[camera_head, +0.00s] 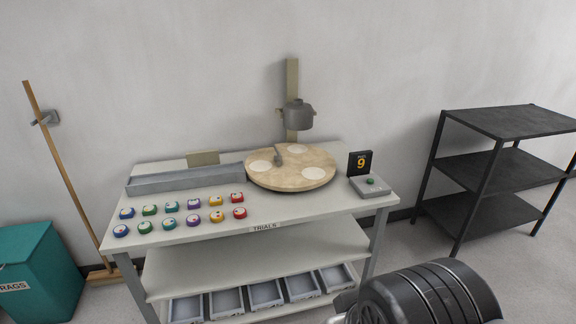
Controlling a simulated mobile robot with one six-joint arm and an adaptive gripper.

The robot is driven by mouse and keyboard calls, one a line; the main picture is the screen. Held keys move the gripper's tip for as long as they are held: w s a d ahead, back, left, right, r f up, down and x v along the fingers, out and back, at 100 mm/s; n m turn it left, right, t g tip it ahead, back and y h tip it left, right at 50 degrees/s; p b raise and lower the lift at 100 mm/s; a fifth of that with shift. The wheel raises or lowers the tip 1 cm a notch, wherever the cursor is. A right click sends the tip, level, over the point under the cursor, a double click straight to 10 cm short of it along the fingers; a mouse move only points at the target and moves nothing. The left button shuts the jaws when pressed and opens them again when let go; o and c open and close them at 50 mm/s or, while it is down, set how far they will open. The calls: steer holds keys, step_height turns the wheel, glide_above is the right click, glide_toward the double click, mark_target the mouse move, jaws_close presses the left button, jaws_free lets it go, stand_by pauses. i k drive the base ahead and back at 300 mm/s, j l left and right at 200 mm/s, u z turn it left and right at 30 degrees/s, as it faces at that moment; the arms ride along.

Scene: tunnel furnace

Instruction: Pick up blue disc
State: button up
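Two blue discs with pale tops lie at the left end of the rows of coloured discs on the table (300,221). One blue disc (127,214) is in the back row. The other blue disc (121,231) is in the front row, near the table's left front corner. Both lie flat, apart from the discs beside them. A dark ribbed part of my own arm shows at the bottom right. My gripper's fingers are not in view.
Green, teal, purple, orange and red discs (238,212) sit close to the right. A grey channel (185,180) runs behind. A round turntable (290,178) and a sign showing 9 (360,163) stand right. A broom (65,172) leans left; black shelves (470,170) stand right.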

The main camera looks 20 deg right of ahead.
mark_target(120, 232)
steer(key=u, duration=0.6)
steer(key=i+j+u, duration=0.2)
steer(key=i+u, duration=0.15)
steer(key=i, duration=0.35)
steer(key=i+u, duration=0.35)
steer(key=i, duration=0.3)
steer(key=i+l+u, duration=0.15)
steer(key=i+u, duration=0.2)
steer(key=i, duration=0.35)
steer(key=i+l, duration=0.1)
steer(key=i, duration=0.15)
